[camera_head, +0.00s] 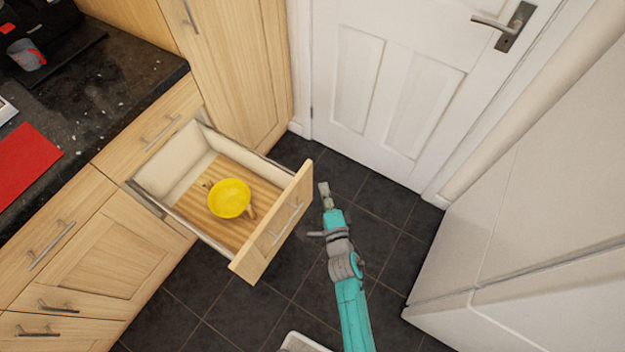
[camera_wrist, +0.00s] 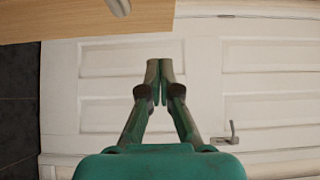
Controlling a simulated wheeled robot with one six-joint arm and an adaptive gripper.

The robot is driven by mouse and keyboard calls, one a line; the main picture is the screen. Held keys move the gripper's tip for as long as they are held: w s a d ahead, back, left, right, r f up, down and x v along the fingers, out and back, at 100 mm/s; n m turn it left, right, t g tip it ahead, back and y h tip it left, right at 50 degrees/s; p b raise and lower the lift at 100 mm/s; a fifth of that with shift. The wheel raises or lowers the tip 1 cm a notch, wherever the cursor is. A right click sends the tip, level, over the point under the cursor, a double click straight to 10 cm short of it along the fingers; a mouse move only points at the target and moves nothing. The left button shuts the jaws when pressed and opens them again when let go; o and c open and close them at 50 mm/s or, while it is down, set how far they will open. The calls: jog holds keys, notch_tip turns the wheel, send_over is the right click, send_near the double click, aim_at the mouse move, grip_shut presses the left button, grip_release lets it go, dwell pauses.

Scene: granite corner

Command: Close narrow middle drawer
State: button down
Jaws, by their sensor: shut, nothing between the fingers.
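The narrow middle drawer (camera_head: 275,226) is pulled well out from the wooden cabinet, under the counter. It has a light wood front with a metal bar handle (camera_head: 287,223). A yellow bowl (camera_head: 229,198) lies inside it, with a small brownish item partly hidden beside it. My gripper (camera_head: 324,188) is just right of the drawer front, on its outer side, and looks apart from it. In the wrist view my gripper (camera_wrist: 160,68) has its fingertips together with nothing between them. The edge of the drawer front (camera_wrist: 100,20) shows at the top left there.
A white panelled door (camera_head: 390,80) stands behind, and a white unit (camera_head: 530,240) is at the right. A dark counter (camera_head: 110,85) with a red board (camera_head: 22,165) is at the left. Dark floor tiles (camera_head: 290,290) are open around the drawer.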

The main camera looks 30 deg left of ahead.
aim_at(308, 170)
jog(key=shift+w+a, duration=0.2)
jog(key=shift+a, duration=0.6)
jog(key=shift+w+a, duration=0.25)
jog(key=shift+a, duration=0.6)
jog(key=shift+w+a, duration=0.2)
jog(key=shift+a, duration=0.6)
jog(key=shift+a, duration=0.15)
